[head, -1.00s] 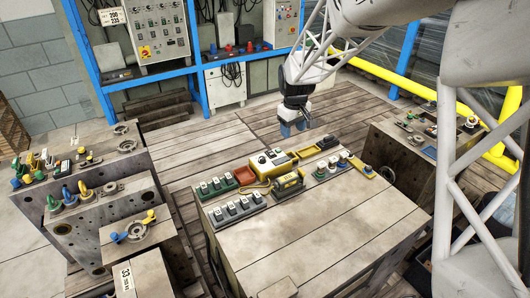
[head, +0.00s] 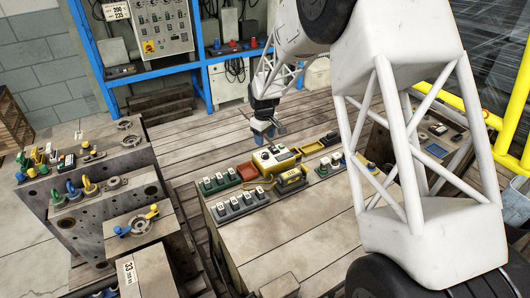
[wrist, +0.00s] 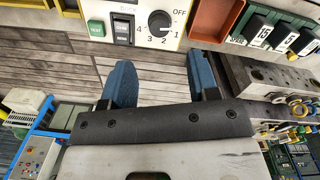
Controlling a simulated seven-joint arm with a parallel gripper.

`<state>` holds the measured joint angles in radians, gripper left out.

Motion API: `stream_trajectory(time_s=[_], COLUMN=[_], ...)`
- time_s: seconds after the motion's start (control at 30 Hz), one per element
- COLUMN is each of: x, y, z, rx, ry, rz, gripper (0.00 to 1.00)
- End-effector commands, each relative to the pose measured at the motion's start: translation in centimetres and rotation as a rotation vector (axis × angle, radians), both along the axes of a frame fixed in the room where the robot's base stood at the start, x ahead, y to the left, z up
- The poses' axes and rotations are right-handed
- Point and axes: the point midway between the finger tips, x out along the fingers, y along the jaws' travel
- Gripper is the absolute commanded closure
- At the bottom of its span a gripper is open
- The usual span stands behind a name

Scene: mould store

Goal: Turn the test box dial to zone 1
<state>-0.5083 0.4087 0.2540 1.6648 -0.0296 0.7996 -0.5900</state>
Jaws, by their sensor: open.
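The test box (head: 275,158) is a yellow box with a pale top on the near workbench. In the wrist view its pale panel (wrist: 133,38) carries a black round dial (wrist: 160,21) marked OFF, 1, 2, 3 and 4, beside a dark switch and a green TEST label. A short white mark shows on the dial's upper right, towards the OFF side; its exact setting is hard to read. My gripper (head: 265,138) is open and empty, just above and behind the box. In the wrist view its blue fingers (wrist: 160,70) are spread apart, short of the dial and not touching it.
An orange-red tray (head: 247,171) sits left of the box. The bench front (head: 290,235) is clear. Heavy mould blocks stand at left.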

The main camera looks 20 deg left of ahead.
Motion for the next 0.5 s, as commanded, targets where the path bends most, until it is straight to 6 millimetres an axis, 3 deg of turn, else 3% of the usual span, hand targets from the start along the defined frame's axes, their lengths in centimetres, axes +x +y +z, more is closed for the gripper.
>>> stream_trajectory(time_s=[0.27, 0.5], x=[0.0, 0.0], y=[0.0, -0.1], z=[-0.6, -2.7], rx=[-0.001, 0.000], ry=[0.000, 0.001], rz=[0.000, -0.001], gripper=[0.45, 0.45])
